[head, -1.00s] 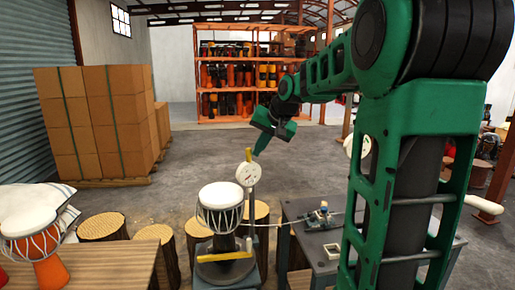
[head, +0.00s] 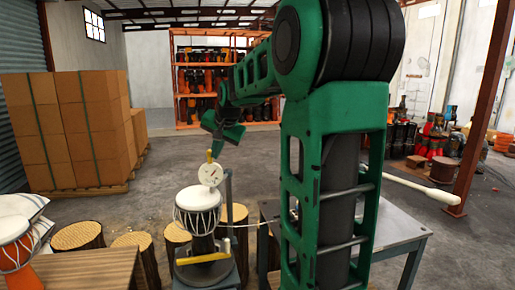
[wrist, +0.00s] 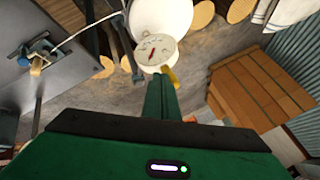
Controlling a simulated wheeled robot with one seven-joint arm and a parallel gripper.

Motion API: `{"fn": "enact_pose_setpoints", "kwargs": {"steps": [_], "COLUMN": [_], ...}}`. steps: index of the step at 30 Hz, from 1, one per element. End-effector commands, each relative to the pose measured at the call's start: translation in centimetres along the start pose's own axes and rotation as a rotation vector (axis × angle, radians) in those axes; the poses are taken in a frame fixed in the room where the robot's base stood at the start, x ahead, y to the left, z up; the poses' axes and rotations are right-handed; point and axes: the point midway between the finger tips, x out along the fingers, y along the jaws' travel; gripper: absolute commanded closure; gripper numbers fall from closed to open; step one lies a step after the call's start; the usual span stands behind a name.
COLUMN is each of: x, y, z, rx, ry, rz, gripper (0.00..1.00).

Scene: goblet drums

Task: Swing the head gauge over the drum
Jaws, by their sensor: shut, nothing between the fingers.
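The head gauge (head: 210,174) is a round white dial with a yellow tab on top, beside a grey post. In the head view it overlaps the right part of the white head of the goblet drum (head: 197,205). The drum stands upright on a dark stand with a yellow bar. In the wrist view the dial (wrist: 156,50) lies in front of the white drum head (wrist: 160,14). My gripper (head: 216,152) is shut and empty, close to the yellow tab. In the wrist view its fingers (wrist: 158,82) end beside the tab; I cannot tell whether they touch.
A grey workbench (head: 400,228) stands right of the drum, partly hidden by my arm. Several log stools (head: 78,236) and a wooden table (head: 85,270) are at left. Stacked cartons (head: 70,130) and an orange rack (head: 183,110) stand behind. The floor beyond the drum is open.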

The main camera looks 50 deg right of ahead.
Motion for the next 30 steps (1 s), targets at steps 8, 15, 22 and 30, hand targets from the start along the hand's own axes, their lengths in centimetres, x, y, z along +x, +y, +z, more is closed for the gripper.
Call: {"fn": "enact_pose_setpoints", "kwargs": {"steps": [8,15,22,30], "x": [0.0,-0.7,-3.9,-9.0], "y": [0.1,1.1,1.9,1.9], "z": [0.0,0.2,0.6,0.7], "rx": [0.0,0.0,-0.007,-0.003], "ry": [0.0,-0.001,0.0,0.001], "rz": [0.0,0.001,-0.005,-0.002], "gripper": [1.0,1.0,1.0,1.0]}}
